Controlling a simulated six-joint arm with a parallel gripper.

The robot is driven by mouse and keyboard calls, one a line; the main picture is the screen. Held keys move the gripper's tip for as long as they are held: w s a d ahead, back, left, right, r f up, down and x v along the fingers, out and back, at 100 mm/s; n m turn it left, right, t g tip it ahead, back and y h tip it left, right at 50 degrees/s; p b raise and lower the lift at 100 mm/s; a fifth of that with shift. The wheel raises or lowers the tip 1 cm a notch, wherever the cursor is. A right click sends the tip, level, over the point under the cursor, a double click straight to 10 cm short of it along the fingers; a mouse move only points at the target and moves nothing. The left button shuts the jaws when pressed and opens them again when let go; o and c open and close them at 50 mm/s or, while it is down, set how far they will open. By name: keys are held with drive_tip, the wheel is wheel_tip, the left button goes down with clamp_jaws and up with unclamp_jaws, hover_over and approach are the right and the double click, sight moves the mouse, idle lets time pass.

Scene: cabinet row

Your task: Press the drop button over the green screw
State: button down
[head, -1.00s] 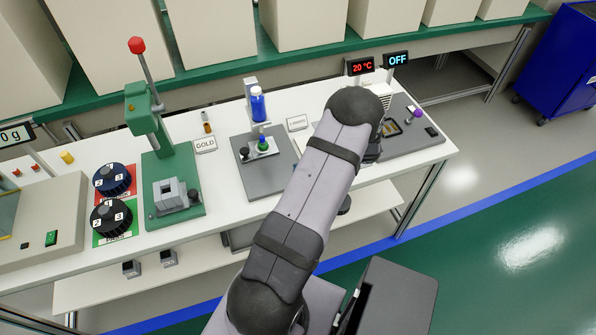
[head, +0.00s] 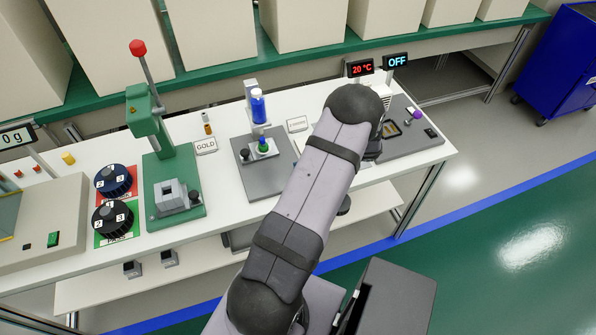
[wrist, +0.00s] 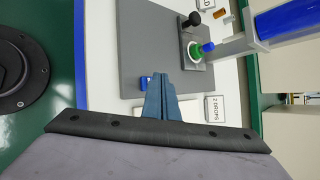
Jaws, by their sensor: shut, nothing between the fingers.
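A green screw (wrist: 196,50) sits on a small grey block on the grey dispenser plate (wrist: 145,30). It also shows in the head view (head: 263,144), under the upright blue bottle (head: 258,105). The bottle also shows in the wrist view (wrist: 290,20), at upper right. A small blue button (wrist: 146,83) is by the plate's near edge, just left of the fingertips. My gripper (wrist: 159,76) is shut and empty, its tips over the plate's edge beside the button. I cannot tell whether they touch it. In the head view my arm hides the gripper.
A "2 drops" sign (wrist: 213,108) stands right of the fingers. A black knob (wrist: 192,19) rises near the screw. A green press (head: 172,185) and a GOLD sign (head: 206,146) stand left of the dispenser.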

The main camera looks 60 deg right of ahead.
drive_tip(key=shift+r+p, duration=1.6)
drive_tip(key=shift+r, duration=0.9)
